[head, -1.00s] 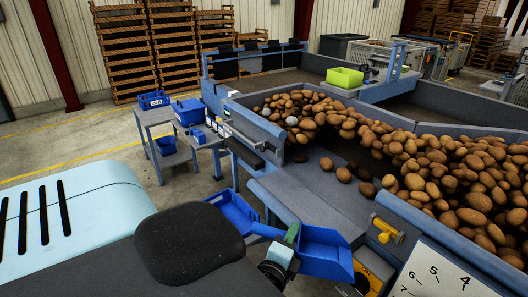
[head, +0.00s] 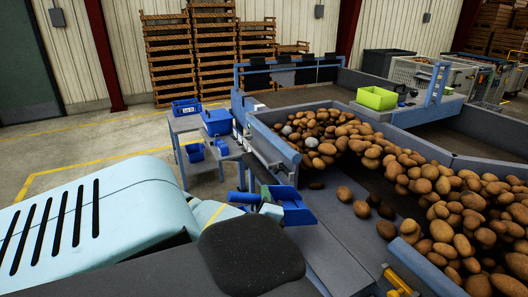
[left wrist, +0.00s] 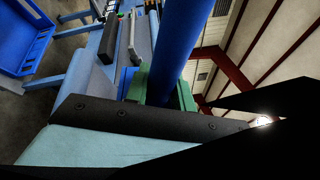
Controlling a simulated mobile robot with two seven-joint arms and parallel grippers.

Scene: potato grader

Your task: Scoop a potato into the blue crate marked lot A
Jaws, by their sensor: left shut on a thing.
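My left gripper (head: 264,201), with green finger pads, is shut on the handle of a blue scoop (head: 297,214). In the left wrist view the gripper (left wrist: 160,88) has the blue handle (left wrist: 177,40) between its green pads. The scoop is over the grey deck's left side, with no potato visible in it. Loose potatoes (head: 344,193) lie on the deck right of the scoop, before a large heap (head: 440,190). A labelled blue crate (head: 185,108) stands on the back stand; its letter is unreadable. My right gripper is not in view.
Another blue crate (head: 217,123) sits on the nearer stand. A green box (head: 377,98) stands on the grader's far edge. The grader's raised walls border the heap.

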